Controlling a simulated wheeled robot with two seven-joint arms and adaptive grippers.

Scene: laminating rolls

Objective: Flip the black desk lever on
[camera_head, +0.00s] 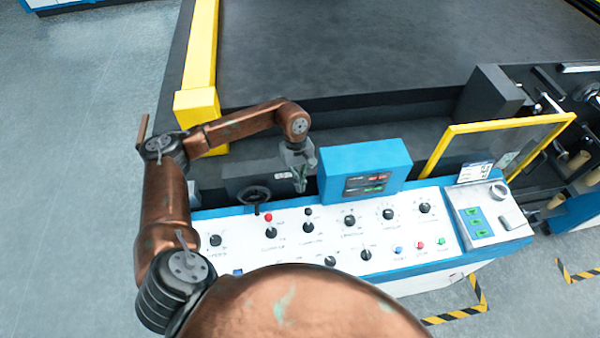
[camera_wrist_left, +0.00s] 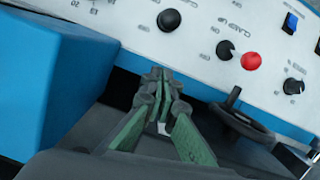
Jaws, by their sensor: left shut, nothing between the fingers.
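The white control desk (camera_head: 300,245) carries several black controls, and I cannot tell for certain which is the black desk lever. Black knob-like controls include one (camera_head: 271,232) below a red knob (camera_head: 268,217), and one (camera_head: 309,227) to its right. In the left wrist view a black round-topped control (camera_wrist_left: 169,20) stands on the desk beyond the fingertips, with another (camera_wrist_left: 226,50) to its right. My left gripper (camera_head: 300,185) points down behind the desk's rear edge, left of the blue box. Its green-padded fingers (camera_wrist_left: 158,88) are shut and empty, apart from the controls. My right gripper is out of view.
A blue box (camera_head: 365,167) with a display stands at the desk's rear. A black handwheel (camera_head: 254,195) sits left of my gripper; it also shows in the left wrist view (camera_wrist_left: 240,120). A yellow-framed clear guard (camera_head: 497,126) stands right. The dark machine bed (camera_head: 390,50) lies behind.

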